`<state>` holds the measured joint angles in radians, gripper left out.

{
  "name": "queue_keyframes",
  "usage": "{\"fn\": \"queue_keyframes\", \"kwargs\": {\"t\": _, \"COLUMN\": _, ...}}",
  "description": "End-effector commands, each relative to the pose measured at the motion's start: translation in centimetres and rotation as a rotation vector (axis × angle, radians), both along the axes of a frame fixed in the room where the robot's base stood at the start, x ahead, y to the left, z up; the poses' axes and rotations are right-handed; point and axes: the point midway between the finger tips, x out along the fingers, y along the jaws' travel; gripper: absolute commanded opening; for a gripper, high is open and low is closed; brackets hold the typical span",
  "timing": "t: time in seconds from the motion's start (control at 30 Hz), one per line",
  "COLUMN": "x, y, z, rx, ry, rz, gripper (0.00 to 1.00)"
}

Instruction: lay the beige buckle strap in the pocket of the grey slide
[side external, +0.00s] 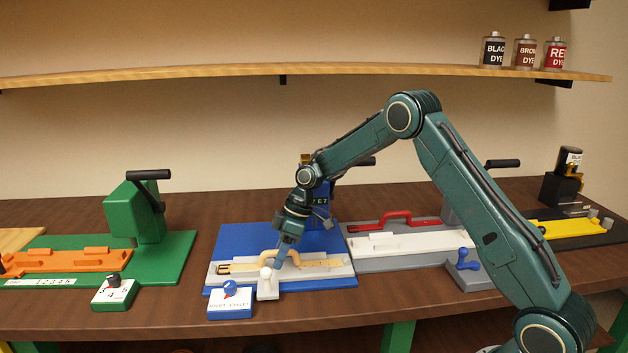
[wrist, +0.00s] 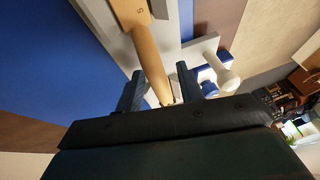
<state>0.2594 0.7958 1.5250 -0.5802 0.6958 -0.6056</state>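The beige buckle strap (side external: 315,264) lies along the grey slide (side external: 345,279) on the blue station, its raised handle arching up near the middle. I cannot tell how deep it sits in the pocket. My gripper (side external: 281,262) points down at the handle, its tips beside or around it. In the wrist view, the strap's handle (wrist: 148,55) runs between the two fingers of my gripper (wrist: 160,85), with a visible gap on either side. The fingers are apart. The far end of the strap is cut off in that view.
A white knob (side external: 266,273) stands at the slide's front edge, close to my gripper; a blue-knobbed selector box (side external: 230,302) is in front. A green station (side external: 160,250) with an orange slide is left; a grey station with a red-handled strap (side external: 396,222) is right.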

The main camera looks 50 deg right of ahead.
Motion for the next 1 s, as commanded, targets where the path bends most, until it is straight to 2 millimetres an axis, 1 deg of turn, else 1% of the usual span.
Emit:
{"fn": "queue_keyframes", "kwargs": {"t": 0.27, "x": 0.0, "y": 0.0, "z": 0.3, "rx": 0.0, "ry": 0.0, "rz": 0.0, "gripper": 0.37}}
{"fn": "queue_keyframes", "kwargs": {"t": 0.47, "x": -0.1, "y": -0.6, "z": 1.7, "rx": 0.001, "ry": -0.003, "rz": -0.001, "gripper": 0.37}}
{"fn": "queue_keyframes", "kwargs": {"t": 0.57, "x": -0.3, "y": -1.1, "z": 2.8, "rx": -0.001, "ry": -0.003, "rz": -0.002, "gripper": 0.37}}
{"fn": "queue_keyframes", "kwargs": {"t": 0.73, "x": -0.7, "y": -2.2, "z": 5.2, "rx": -0.001, "ry": -0.003, "rz": -0.002, "gripper": 0.37}}
{"fn": "queue_keyframes", "kwargs": {"t": 1.0, "x": -0.7, "y": -2.0, "z": 9.5, "rx": -0.001, "ry": -0.004, "rz": -0.001, "gripper": 0.37}}
